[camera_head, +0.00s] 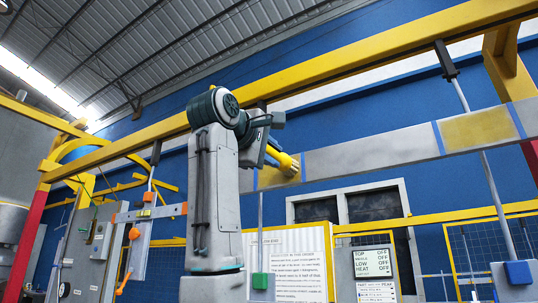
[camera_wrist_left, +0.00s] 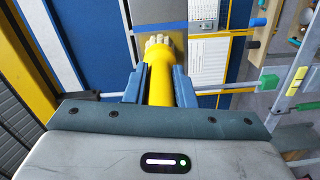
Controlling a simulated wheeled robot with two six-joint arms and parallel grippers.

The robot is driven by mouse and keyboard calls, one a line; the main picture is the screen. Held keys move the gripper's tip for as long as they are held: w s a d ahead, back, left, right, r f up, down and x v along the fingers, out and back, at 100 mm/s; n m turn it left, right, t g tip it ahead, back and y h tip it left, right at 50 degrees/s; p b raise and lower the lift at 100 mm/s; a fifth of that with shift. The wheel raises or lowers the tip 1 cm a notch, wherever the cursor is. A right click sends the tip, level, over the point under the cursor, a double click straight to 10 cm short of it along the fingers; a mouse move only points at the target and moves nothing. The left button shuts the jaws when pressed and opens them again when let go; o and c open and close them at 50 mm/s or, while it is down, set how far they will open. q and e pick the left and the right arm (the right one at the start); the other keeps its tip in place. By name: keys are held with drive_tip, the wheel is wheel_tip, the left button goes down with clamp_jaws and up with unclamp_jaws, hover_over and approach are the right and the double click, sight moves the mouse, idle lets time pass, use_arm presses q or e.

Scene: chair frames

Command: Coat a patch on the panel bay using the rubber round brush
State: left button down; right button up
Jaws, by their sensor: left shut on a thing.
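My left gripper (camera_head: 271,148) is raised in the middle of the head view and is shut on a yellow round brush (camera_head: 285,160). In the left wrist view the brush (camera_wrist_left: 159,82) lies between the two blue-grey fingers, its pale tip (camera_wrist_left: 158,45) pointing away from me. The panel bay is a long grey strip (camera_head: 375,153) crossed by blue tape lines. The brush tip overlaps a yellowish patch (camera_head: 267,180) between two tape lines. I cannot tell whether it touches. Another yellowish patch (camera_head: 478,129) lies farther right. My right gripper is not in view.
A yellow beam (camera_head: 370,60) runs above the strip. A white text board (camera_head: 285,262) and a sign (camera_head: 373,262) stand below. Racks with hanging tools (camera_head: 135,240) are at the left.

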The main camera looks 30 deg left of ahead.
use_arm(q)
drive_tip(key=shift+s+d, duration=0.1)
drive_tip(key=shift+d, duration=1.1)
drive_tip(key=shift+a, duration=0.2)
drive_tip(key=shift+a, duration=1.15)
drive_tip(key=shift+w+a, duration=0.2)
drive_tip(key=shift+a, duration=0.95)
